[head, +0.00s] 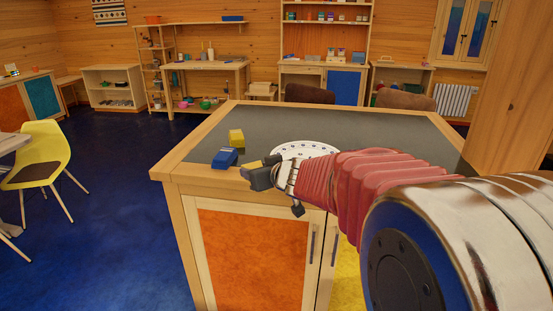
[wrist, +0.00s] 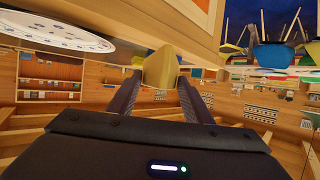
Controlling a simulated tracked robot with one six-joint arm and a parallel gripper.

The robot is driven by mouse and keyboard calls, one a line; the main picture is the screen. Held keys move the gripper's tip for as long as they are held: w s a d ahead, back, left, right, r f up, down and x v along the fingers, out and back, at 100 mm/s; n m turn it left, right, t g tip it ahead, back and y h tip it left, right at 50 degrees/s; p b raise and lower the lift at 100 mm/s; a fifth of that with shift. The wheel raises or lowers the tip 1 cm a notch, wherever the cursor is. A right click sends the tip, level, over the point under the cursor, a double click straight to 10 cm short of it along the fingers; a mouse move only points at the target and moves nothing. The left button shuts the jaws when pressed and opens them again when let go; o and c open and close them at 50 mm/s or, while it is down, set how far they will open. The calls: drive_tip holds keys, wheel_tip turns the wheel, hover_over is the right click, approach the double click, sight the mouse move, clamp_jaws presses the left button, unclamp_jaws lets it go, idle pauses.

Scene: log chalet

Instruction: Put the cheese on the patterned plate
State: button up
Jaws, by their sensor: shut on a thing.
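The patterned plate (head: 306,149), white with small dark marks around its rim, lies on the dark counter top, partly hidden by my arm. It also shows in the wrist view (wrist: 58,32), at the upper left. My gripper (head: 263,172) is over the counter's front edge, left of and nearer than the plate. It is shut on a yellow piece, which looks like the cheese (head: 254,165). In the wrist view the cheese (wrist: 161,67) sits between the two dark fingers, apart from the plate.
A blue object (head: 225,158) lies on the counter just left of my gripper. A yellow chair (head: 42,155) stands at the left.

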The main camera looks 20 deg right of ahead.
drive_tip(key=s+a+f+m+h, duration=0.1)
drive_tip(key=s+a+f, duration=0.3)
drive_tip(key=a+f, duration=0.5)
wheel_tip(320, 180, down, 3)
drive_tip(key=shift+s+r, duration=0.2)
drive_tip(key=shift+a, duration=0.1)
